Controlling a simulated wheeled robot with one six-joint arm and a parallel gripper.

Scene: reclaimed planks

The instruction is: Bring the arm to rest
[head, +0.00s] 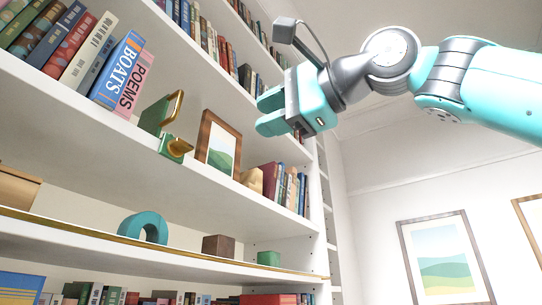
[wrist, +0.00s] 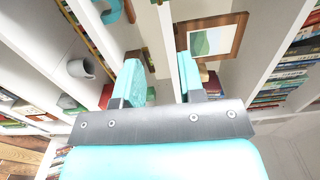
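My gripper (head: 268,112) is raised in front of the bookshelf in the head view, at the height of the upper shelves. The turquoise arm reaches in from the upper right. In the wrist view my gripper (wrist: 158,85) has its two turquoise fingers apart with a gap between them. Nothing is held between the fingers. The fingers appear clear of the shelf boards, though the exact distance cannot be told.
A shelf holds books, with "BOATS" (head: 118,70) leaning, a green and gold bookend (head: 174,147) and a framed picture (head: 218,146). Below stand a teal arch (head: 143,228), a brown box (head: 218,246) and a green block (head: 268,258). A wall picture (head: 444,262) hangs right.

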